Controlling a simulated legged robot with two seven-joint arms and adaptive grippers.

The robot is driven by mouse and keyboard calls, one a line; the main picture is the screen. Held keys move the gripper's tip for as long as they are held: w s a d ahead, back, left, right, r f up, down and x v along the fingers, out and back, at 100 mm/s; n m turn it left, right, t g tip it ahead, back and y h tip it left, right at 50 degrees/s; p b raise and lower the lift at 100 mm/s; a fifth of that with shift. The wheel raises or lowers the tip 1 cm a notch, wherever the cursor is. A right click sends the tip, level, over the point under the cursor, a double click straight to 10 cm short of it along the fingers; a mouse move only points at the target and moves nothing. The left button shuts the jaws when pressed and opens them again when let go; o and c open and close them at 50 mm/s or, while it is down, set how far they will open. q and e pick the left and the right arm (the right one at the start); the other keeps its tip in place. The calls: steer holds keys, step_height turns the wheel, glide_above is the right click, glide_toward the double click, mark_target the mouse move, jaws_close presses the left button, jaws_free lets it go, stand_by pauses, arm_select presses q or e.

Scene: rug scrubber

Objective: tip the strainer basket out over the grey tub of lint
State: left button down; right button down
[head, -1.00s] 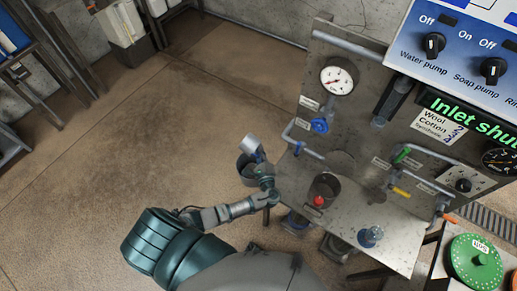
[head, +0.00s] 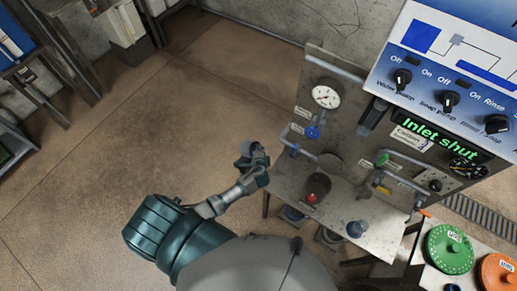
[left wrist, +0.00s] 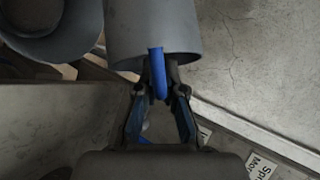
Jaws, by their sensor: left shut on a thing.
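The strainer basket is a grey cylinder (left wrist: 152,28) with a blue handle (left wrist: 157,65) at its lower edge in the left wrist view. My left gripper (left wrist: 159,88) is shut on that handle, and the basket is held off the ground. In the head view, my left gripper (head: 257,158) is left of the metal bench, and the small grey shapes of basket and tub overlap there. A round grey tub (left wrist: 45,30) shows beside the basket at the upper left of the wrist view. I cannot tell what is inside either. My right gripper is not in view.
A metal bench (head: 345,208) with a gauge (head: 326,97), pipes and valves stands to the right. A dark pot (head: 318,185) with a red knob sits on it. The panel display reads "Inlet shut" (head: 437,138). Open brown floor (head: 130,130) lies to the left.

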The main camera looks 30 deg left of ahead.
arm_select(q)
steer(key=shift+a+r+n+h, duration=0.25)
steer(key=shift+a+n+h, duration=0.2)
steer(key=shift+h, duration=0.25)
steer(key=shift+a+r+n+g+h, duration=0.2)
steer(key=shift+a+n+g+h, duration=0.3)
steer(key=shift+h, duration=0.5)
steer(key=n+h, duration=0.1)
steer(key=a+h, duration=0.1)
steer(key=h, duration=0.1)
steer(key=shift+w+a+r+n, duration=0.15)
steer(key=shift+a+r+n, duration=0.05)
steer(key=shift+r+n, duration=0.15)
steer(key=shift+h, duration=0.6)
steer(key=shift+a+n+h+b, duration=0.1)
steer(key=shift+n+h+b, duration=0.3)
steer(key=shift+n+h, duration=0.1)
steer(key=shift+r, duration=0.2)
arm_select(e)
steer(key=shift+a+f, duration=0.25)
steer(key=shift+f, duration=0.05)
